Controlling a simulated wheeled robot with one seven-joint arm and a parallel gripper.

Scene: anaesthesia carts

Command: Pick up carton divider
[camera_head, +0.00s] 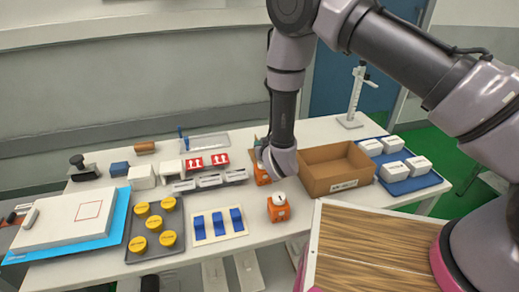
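An open brown cardboard carton (356,184) stands on the white table (290,236), right of my wrist, with a small white label on its front. Its near inner floor is hidden by the front wall. I cannot make out a carton divider with certainty. My arm comes down from the top, and its wrist ends just left of the carton. The fingers of my gripper are hidden or too small to make out there, so I cannot see whether they hold anything. An orange item (262,178) shows partly behind the wrist, and another orange item with a white top (278,209) stands in front.
A blue mat (424,183) with several white boxes lies right of the carton. Left are a tray (142,251) of yellow-lidded jars, a cream board with blue blocks (219,224) and red-white boxes (194,165). A wooden-topped surface (370,250) is close in front.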

